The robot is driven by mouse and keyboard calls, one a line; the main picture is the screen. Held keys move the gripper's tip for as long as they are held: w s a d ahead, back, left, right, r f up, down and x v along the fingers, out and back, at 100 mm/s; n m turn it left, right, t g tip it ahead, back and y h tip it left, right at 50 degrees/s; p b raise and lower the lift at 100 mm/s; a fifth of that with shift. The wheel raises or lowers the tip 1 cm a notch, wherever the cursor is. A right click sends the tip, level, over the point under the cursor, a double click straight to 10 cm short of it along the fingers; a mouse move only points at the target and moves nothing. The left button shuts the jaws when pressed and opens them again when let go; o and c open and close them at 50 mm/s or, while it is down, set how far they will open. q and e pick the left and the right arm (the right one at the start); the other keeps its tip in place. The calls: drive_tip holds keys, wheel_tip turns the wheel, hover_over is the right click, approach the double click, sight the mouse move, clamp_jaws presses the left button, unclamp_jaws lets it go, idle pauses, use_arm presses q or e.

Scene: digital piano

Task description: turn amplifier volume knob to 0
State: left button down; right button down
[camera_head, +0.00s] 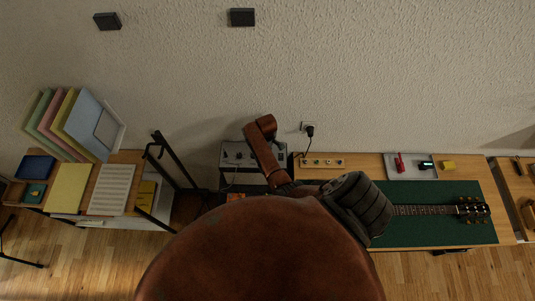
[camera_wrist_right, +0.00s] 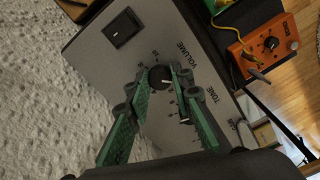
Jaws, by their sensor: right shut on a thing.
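The amplifier (camera_head: 237,155) is a grey box against the wall in the head view. In the right wrist view its pale control panel (camera_wrist_right: 95,58) lies tilted, with the printed words VOLUME and TONE. The black volume knob (camera_wrist_right: 160,76) has a white pointer mark directed toward the right of the picture. The green fingers of my right gripper (camera_wrist_right: 160,80) stand on either side of the knob and are shut on it. In the head view my arm reaches over the amplifier and the right gripper's fingers are hidden. My left gripper is not in view.
A black rocker switch (camera_wrist_right: 124,27) sits on the panel near the volume knob. An orange pedal (camera_wrist_right: 268,43) with a knob and cable lies beyond the panel. A desk with sheet paper (camera_head: 110,190) stands left; a green mat (camera_head: 440,228) with a guitar lies right.

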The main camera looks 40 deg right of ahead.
drive_tip(key=c, duration=1.7)
unclamp_jaws()
wheel_tip(320, 180, up, 12)
